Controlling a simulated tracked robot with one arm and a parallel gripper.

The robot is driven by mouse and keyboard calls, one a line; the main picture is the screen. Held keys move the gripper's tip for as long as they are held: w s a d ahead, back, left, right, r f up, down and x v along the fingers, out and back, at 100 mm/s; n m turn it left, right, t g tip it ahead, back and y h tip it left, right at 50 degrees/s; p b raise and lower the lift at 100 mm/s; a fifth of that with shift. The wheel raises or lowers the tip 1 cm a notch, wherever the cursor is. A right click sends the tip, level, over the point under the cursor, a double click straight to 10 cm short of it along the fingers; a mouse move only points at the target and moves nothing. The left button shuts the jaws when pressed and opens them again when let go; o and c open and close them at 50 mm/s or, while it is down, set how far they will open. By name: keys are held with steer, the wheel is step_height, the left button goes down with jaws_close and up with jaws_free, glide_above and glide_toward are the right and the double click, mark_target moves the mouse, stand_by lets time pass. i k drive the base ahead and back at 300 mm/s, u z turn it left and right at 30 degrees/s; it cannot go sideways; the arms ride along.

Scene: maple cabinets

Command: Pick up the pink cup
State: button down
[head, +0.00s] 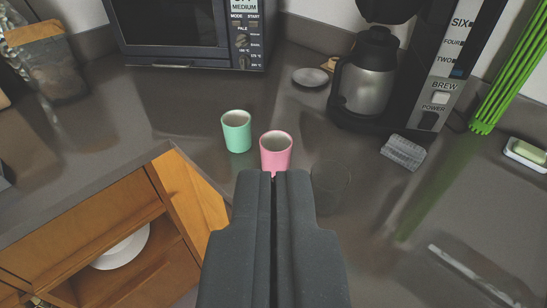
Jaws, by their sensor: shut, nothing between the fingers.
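The pink cup (276,154) stands upright on the dark grey counter, near the middle of the head view. A mint green cup (237,131) stands just to its left and slightly farther back. My gripper (273,174) is shut, its two dark fingers together with nothing between them. Its tips appear just in front of the pink cup and overlap the cup's lower edge in the picture. I cannot tell whether they touch it.
A coffee maker (446,80) with a steel carafe (366,78) stands at the back right, a toaster oven (185,34) at the back left. The counter's corner edge and an open cabinet with a white plate (122,250) are at lower left.

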mark_target(276, 146)
steer(key=z, duration=1.2)
steer(key=k, duration=0.9)
steer(key=u, duration=0.9)
steer(key=i, duration=1)
